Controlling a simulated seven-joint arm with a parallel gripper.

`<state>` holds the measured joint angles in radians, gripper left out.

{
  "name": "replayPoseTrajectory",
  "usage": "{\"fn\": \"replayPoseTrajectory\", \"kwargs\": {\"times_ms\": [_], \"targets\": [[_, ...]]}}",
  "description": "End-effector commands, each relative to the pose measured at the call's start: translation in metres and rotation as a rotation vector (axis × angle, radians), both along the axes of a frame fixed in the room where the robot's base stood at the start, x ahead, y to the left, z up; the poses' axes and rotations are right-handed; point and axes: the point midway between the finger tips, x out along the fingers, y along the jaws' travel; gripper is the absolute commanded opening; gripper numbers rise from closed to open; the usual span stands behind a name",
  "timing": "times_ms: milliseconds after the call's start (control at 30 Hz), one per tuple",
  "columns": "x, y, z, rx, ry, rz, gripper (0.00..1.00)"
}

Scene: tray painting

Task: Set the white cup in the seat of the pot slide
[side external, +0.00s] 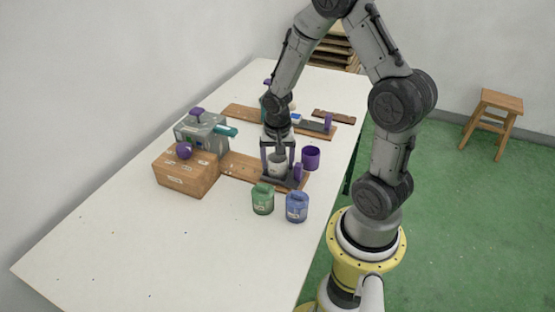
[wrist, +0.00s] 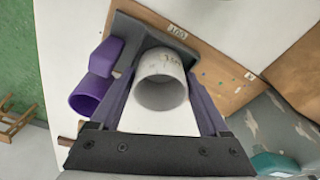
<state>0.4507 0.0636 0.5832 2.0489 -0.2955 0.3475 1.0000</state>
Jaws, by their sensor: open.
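The white cup (side external: 277,164) stands upright at the dark grey pot slide (side external: 279,181) in the side view. In the wrist view the cup (wrist: 163,65) is over the slide's grey plate (wrist: 132,30); the seat under it is hidden, so I cannot tell how fully it sits. My gripper (side external: 278,154) points down over the cup, with its fingers apart on either side. In the wrist view my gripper (wrist: 163,90) frames the cup, with gaps beside it. The slide's purple handle (side external: 298,172) stands at the plate's right end.
A purple cup (side external: 311,158) stands close right of the slide. A green pot (side external: 263,198) and a blue pot (side external: 297,206) stand in front. A wooden box (side external: 186,173) and a grey machine (side external: 202,132) are left. The table's front left (side external: 130,250) is clear.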

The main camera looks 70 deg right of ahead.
Motion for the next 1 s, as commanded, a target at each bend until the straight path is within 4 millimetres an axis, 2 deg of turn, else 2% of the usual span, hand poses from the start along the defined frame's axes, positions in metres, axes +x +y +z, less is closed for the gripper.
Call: {"fn": "replayPoseTrajectory", "kwargs": {"times_ms": [167, 600, 833, 933, 1000], "targets": [[0.000, 0.001, 0.013, -0.003, -0.004, -0.001, 0.79], [-0.005, 0.013, 0.097, -0.002, -0.005, 0.001, 0.79], [-0.006, 0.016, 0.120, -0.001, -0.003, 0.003, 0.79], [-0.008, 0.025, 0.132, -0.006, -0.017, 0.053, 0.79], [-0.013, 0.040, 0.147, -0.018, -0.043, 0.144, 0.79]]}}
